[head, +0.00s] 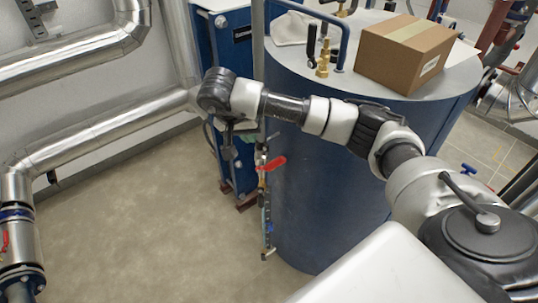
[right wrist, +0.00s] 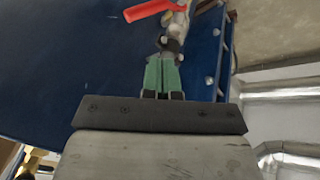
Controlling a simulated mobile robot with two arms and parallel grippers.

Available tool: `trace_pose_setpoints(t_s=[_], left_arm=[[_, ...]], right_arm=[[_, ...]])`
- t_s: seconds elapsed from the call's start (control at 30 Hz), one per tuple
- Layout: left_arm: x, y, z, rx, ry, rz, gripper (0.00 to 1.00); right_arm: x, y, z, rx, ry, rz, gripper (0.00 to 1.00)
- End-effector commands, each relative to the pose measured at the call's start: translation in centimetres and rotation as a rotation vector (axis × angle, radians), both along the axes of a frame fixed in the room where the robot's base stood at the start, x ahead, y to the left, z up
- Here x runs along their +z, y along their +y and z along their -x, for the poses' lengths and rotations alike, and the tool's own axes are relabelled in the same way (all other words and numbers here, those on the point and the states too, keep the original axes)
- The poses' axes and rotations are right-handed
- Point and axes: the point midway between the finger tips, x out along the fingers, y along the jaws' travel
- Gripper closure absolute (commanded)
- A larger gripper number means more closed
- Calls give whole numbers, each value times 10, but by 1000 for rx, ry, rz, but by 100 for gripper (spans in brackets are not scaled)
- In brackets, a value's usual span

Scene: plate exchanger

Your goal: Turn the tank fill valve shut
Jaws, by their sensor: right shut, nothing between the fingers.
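The valve with a red lever handle (head: 271,163) sits on a thin vertical pipe in front of the blue tank (head: 325,205). The lever points right and slightly up in the head view. In the right wrist view the red lever (right wrist: 148,10) and its metal valve body (right wrist: 176,28) are at the top edge, partly cut off. My right gripper (head: 231,160) points down, left of the lever in the head view. In the right wrist view its green fingers (right wrist: 162,62) are shut and empty, just below the valve body; whether they touch it I cannot tell. My left gripper is out of view.
A cardboard box (head: 405,52) and brass fittings (head: 322,62) are on the tank's top. A blue plate exchanger (head: 232,45) stands behind my right wrist. Silver insulated pipes (head: 95,130) run along the left wall. The floor at left (head: 150,230) is clear.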

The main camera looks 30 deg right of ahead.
Motion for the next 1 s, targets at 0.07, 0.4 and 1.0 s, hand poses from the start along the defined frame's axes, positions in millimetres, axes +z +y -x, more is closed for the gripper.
trace_pose_setpoints(t_s=[0.07, 0.4, 1.0], left_arm=[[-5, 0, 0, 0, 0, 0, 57], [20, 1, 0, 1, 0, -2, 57], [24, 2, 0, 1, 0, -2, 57]], right_arm=[[-21, -7, 1, -4, 9, -3, 100], [-69, -36, 7, -2, 5, -1, 100], [-86, -47, 16, -2, -1, -3, 100]])
